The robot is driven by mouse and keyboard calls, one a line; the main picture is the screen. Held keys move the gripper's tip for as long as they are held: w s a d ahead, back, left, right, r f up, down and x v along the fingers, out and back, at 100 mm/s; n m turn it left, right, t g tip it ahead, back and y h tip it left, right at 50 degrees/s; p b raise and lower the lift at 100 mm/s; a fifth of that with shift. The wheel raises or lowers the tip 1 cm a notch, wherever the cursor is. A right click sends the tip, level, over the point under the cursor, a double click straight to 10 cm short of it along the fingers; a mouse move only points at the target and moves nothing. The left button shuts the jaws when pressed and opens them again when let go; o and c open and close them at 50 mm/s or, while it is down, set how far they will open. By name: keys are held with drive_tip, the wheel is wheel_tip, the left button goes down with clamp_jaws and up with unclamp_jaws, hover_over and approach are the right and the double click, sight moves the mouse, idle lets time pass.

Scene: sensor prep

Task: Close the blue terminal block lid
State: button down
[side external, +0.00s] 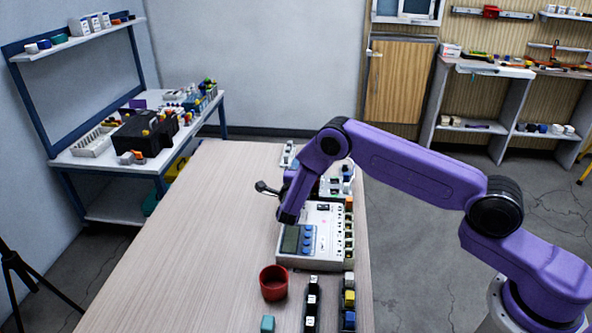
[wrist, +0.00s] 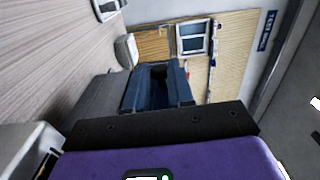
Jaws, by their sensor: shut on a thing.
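My gripper's purple hand (side external: 287,212) points down beside the upper left of a white instrument (side external: 325,247); its fingertips do not show clearly there. In the wrist view, the purple hand and black mount fill the bottom. A dark blue piece with a dark U-shaped recess (wrist: 130,93) stands directly beyond the mount, at my gripper (wrist: 160,100). My gripper is shut on it. I cannot tell for sure whether this piece is the blue terminal block lid. Whether the lid is open or closed is hidden.
A red cup (side external: 273,284) stands in front of the instrument. More small devices stand behind the instrument. The left of the wooden table (side external: 190,250) is bare.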

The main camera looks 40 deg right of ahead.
drive_tip(key=m, duration=0.2)
drive_tip(key=s+d+m, duration=0.1)
drive_tip(key=m, duration=0.2)
drive_tip(key=s+d+m, duration=0.1)
drive_tip(key=m, duration=0.1)
drive_tip(key=shift+s+d+r+m, duration=0.2)
drive_tip(key=shift+s+r+m, duration=0.05)
drive_tip(key=shift+m, duration=0.05)
drive_tip(key=m, duration=0.2)
drive_tip(key=s+d+m, duration=0.1)
drive_tip(key=shift+f+m, duration=0.3)
drive_tip(key=shift+s+d+f+m, duration=0.2)
drive_tip(key=shift+m, duration=0.5)
drive_tip(key=shift+s+d+f+m, duration=0.15)
drive_tip(key=shift+s+f+m, duration=0.05)
drive_tip(key=shift+m, duration=0.5)
drive_tip(key=shift+s+d+f+m, duration=0.2)
drive_tip(key=shift+m, duration=0.5)
drive_tip(key=c, duration=1)
unclamp_jaws()
